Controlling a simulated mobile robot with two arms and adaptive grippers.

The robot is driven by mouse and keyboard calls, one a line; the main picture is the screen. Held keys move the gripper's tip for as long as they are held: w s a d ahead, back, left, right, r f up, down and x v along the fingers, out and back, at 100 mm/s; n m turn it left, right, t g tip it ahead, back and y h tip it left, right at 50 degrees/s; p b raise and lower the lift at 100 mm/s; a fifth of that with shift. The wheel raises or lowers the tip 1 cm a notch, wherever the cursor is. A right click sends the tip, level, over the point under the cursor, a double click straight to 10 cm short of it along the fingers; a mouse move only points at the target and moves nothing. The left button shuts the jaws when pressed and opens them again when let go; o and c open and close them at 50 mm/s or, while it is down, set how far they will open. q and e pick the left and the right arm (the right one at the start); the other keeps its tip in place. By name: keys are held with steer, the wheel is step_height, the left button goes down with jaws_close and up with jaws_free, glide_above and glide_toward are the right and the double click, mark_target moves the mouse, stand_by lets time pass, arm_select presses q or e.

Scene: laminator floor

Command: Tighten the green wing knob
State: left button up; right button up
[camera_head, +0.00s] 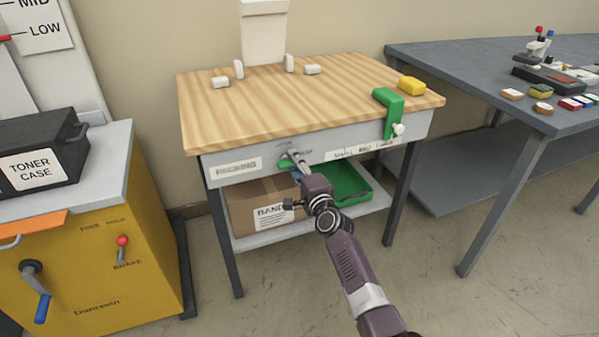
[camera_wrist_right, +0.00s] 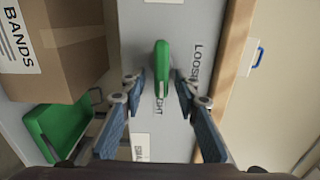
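The green wing knob (camera_head: 285,163) sits on the grey front apron of the wood-topped table (camera_head: 250,90). In the wrist view the knob (camera_wrist_right: 161,68) stands out between the fingertips, its long side running up and down the picture. My right gripper (camera_head: 298,160) reaches the apron from the front. In the wrist view the right gripper (camera_wrist_right: 158,82) is open, one finger on each side of the knob with visible gaps. Lettering reading "LOOSE" and part of "TIGHT" shows beside the knob. My left gripper is not in view.
A cardboard box marked BANDS (camera_head: 262,207) and a green tray (camera_head: 350,186) sit on the shelf below. A green clamp (camera_head: 388,105) hangs on the table's right corner near a yellow block (camera_head: 411,86). A yellow cabinet (camera_head: 95,265) stands left, a grey table (camera_head: 450,60) right.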

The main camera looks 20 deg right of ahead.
steer(key=s, duration=1.1)
steer(key=shift+s+d, duration=0.15)
steer(key=shift+s, duration=0.25)
